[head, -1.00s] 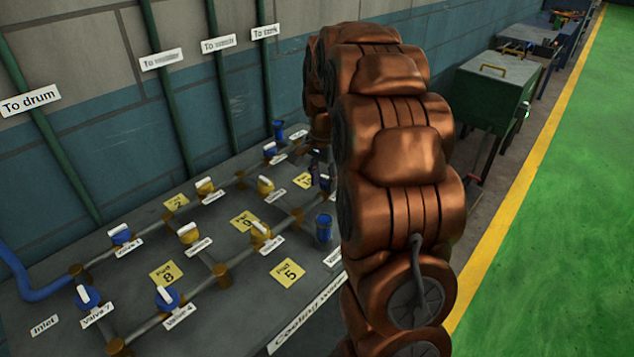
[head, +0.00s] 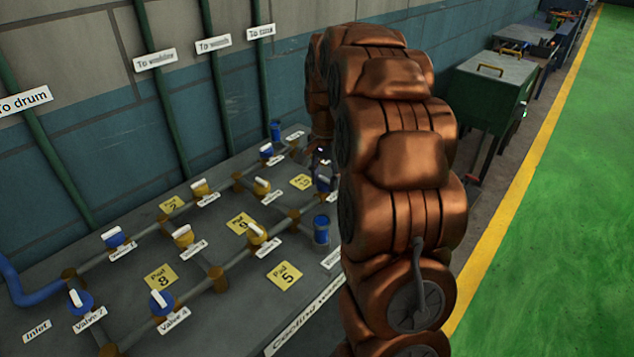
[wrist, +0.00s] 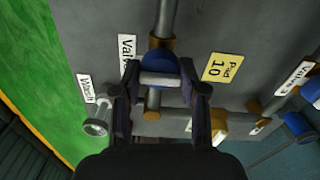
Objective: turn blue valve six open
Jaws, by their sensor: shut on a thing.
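In the wrist view a blue valve (wrist: 158,66) with a white bar handle (wrist: 160,80) sits on a grey pipe. My gripper (wrist: 160,78) is shut on this handle, one dark finger at each end of the bar. The bar lies across the picture, roughly square to the pipe that runs up the view. The label beside it (wrist: 127,52) reads "Valv"; its number is hidden by a finger. In the head view the blue valve (head: 323,184) shows partly beside my copper arm, and my gripper there is mostly hidden.
Other blue and yellow valves, such as Valve 4 (head: 162,302) and Valve 7 (head: 79,303), stand on the pipework at left. A blue cup-like part (head: 321,230) stands near the held valve. A green cabinet (head: 490,90) stands beyond my arm. The green floor at right is clear.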

